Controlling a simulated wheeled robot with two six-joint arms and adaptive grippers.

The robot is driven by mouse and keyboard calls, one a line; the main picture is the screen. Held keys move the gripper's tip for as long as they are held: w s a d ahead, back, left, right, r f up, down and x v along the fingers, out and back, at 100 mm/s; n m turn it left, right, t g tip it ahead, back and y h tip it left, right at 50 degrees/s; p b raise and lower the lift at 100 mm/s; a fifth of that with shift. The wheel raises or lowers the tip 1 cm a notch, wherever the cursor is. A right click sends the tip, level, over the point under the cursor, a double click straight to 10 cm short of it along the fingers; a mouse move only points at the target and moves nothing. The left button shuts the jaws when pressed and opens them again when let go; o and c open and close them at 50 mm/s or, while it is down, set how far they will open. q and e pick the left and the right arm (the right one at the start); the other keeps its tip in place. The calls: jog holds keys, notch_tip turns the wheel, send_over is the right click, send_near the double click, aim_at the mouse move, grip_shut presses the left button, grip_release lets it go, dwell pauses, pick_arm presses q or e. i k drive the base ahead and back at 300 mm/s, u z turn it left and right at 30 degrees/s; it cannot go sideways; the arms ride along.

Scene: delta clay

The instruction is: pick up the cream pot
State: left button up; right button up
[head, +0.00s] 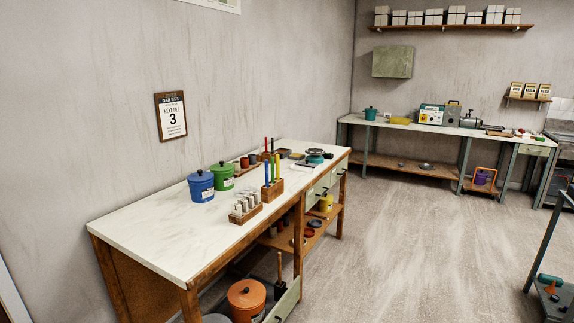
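I cannot clearly make out a cream pot. A pale round thing (216,319) shows at the bottom edge in the head view, below the near workbench (150,232) and left of an orange lidded pot (246,297); most of it is cut off, so I cannot tell if it is the cream pot. A blue lidded pot (201,186) and a green lidded pot (223,176) stand side by side on the benchtop. A teal pot (370,113) stands on the far bench. Neither of my grippers is in view.
A wooden rack (245,213) of pale cylinders and a block with coloured sticks (272,193) stand on the near bench. The bench legs and lower shelf (330,211) bound the space below. Open floor (400,240) lies to the right. Another table (545,255) stands at the right edge.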

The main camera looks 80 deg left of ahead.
aim_at(237, 164)
jog(key=u, duration=3.1)
